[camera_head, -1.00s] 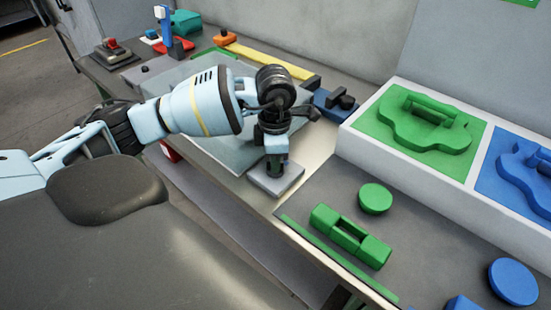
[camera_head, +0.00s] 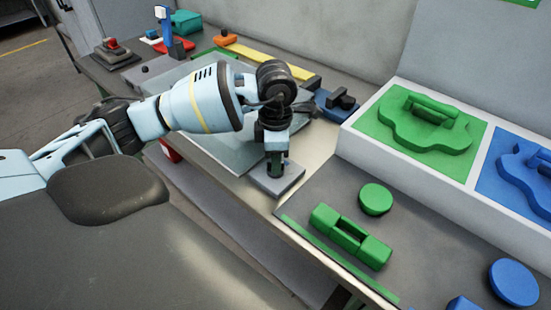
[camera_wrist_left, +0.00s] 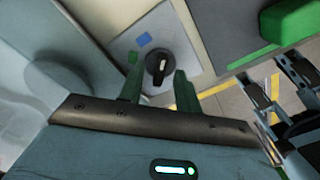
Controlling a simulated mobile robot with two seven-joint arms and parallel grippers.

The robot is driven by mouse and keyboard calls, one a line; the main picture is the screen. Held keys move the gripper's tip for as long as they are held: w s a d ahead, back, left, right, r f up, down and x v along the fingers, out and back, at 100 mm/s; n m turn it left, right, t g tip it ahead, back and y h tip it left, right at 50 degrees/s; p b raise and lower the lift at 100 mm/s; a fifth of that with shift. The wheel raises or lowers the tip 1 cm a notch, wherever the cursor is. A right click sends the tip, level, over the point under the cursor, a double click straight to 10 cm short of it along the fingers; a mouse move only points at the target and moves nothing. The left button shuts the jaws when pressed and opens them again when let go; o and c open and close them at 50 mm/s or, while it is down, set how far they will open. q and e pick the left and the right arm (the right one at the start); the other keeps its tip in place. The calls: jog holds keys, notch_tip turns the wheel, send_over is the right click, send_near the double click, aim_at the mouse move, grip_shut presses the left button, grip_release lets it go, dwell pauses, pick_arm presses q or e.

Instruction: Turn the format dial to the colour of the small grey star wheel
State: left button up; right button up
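The format dial (camera_wrist_left: 159,66) is a black knob with a white pointer line on a grey plate (camera_head: 262,180). A blue mark (camera_wrist_left: 143,39) lies on the plate near the knob; part of the plate is hidden by my fingers. My left gripper (camera_wrist_left: 160,86) points down over the dial, with one green-tipped finger on each side of the knob. Gaps show between fingers and knob, so it is open. My right gripper (camera_wrist_left: 279,88) shows at the right edge of the left wrist view, its fingers apart and empty. I cannot pick out a small grey star wheel in these frames.
Right of the dial are a green block (camera_head: 350,236), a green disc (camera_head: 375,199) and a blue disc (camera_head: 513,282). A white stand holds a green shaped part (camera_head: 428,128) and a blue one (camera_head: 526,170). A blue block (camera_head: 336,104) stands behind my left gripper.

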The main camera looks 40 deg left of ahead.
pick_arm(q)
notch_tip(320, 180, up, 6)
jog(key=shift+r, duration=0.45)
pick_arm(e)
jog(key=shift+w, duration=0.25)
jog(key=shift+w, duration=0.1)
